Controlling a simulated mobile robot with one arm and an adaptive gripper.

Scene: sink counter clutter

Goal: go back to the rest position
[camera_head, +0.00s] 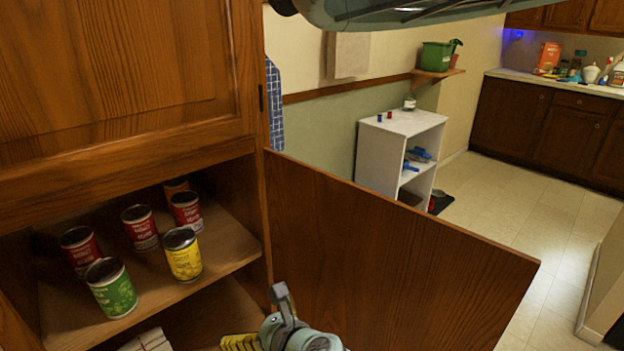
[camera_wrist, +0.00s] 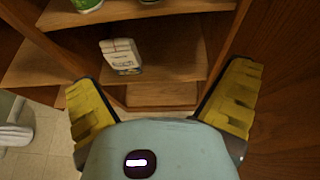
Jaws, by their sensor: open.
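My gripper (camera_wrist: 164,108) is open and empty in the wrist view, its two yellow fingers spread wide apart. In that view it faces the cabinet shelves. A white box or carton (camera_wrist: 121,56) stands on a shelf beyond the fingers, apart from them. In the head view part of my gripper (camera_head: 240,343) shows at the bottom edge, in front of the open cabinet. The white carton (camera_head: 150,341) shows partly at the bottom left, cut off by the frame.
Several cans, including a yellow can (camera_head: 183,255) and a green can (camera_head: 111,288), stand on the upper shelf (camera_head: 216,238). The open cabinet door (camera_head: 385,255) stands right of my arm. A white shelf unit (camera_head: 402,125) is farther back. Tiled floor (camera_head: 505,213) is clear at right.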

